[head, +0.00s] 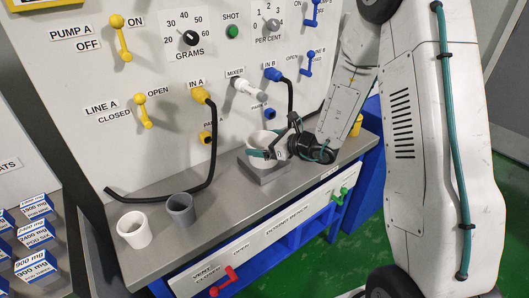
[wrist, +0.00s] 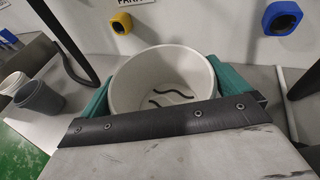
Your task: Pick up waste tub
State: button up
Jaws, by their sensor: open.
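A round white tub (head: 261,139) stands on a small grey block (head: 266,167) under the mixer outlet. In the wrist view the tub (wrist: 150,60) is open at the top, with two dark wavy streaks on its inside. My gripper (head: 272,150) is at the tub, with its green fingers on either side. In the wrist view my gripper (wrist: 190,98) spans the tub and its dark palm bar hides the near lower wall. The fingers are apart; whether they touch the tub is hard to tell. A white cup (head: 134,230) and a grey cup (head: 181,209) stand at the bench's left; no label names either.
The metal bench (head: 225,195) runs below a white panel (head: 165,80) with valves and levers. A black hose (head: 212,150) hangs from IN A to the bench. A yellow object (head: 356,125) stands right of my gripper. Labelled packs (head: 37,235) are at the far left.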

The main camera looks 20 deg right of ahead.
jog(key=c, duration=0.7)
jog(key=shift+c, duration=0.2)
jog(key=shift+r, duration=0.1)
